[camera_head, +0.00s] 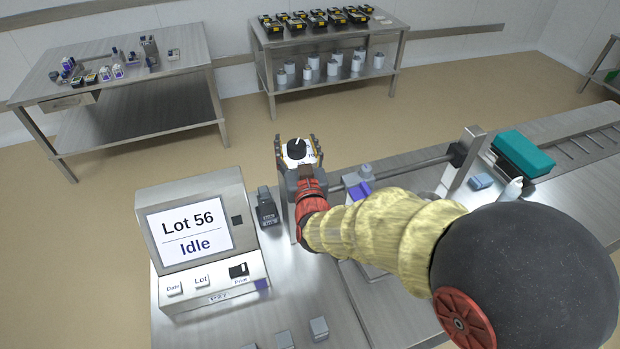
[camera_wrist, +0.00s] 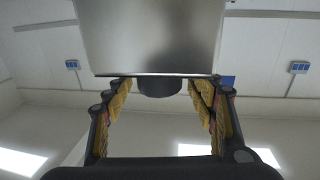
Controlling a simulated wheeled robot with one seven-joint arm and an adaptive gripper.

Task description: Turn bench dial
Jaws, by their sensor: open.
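The bench dial (camera_head: 296,148) is a black round knob with a pale pointer line on a white-topped unit at the far edge of the bench. It also shows in the wrist view as a dark rounded shape (camera_wrist: 160,87) below a grey metal panel. My gripper (camera_head: 297,150) is at the dial, with one finger on each side of it. In the wrist view my gripper (camera_wrist: 160,100) is open, and gaps show between both fingers and the knob. The lower part of the dial's unit is hidden behind my wrist.
A label printer (camera_head: 192,240) reading "Lot 56 Idle" stands left of my arm, with a small black device (camera_head: 267,208) beside it. A metal post (camera_head: 462,160) and a teal box (camera_head: 523,153) are at the right. Small grey blocks (camera_head: 319,329) lie at the front.

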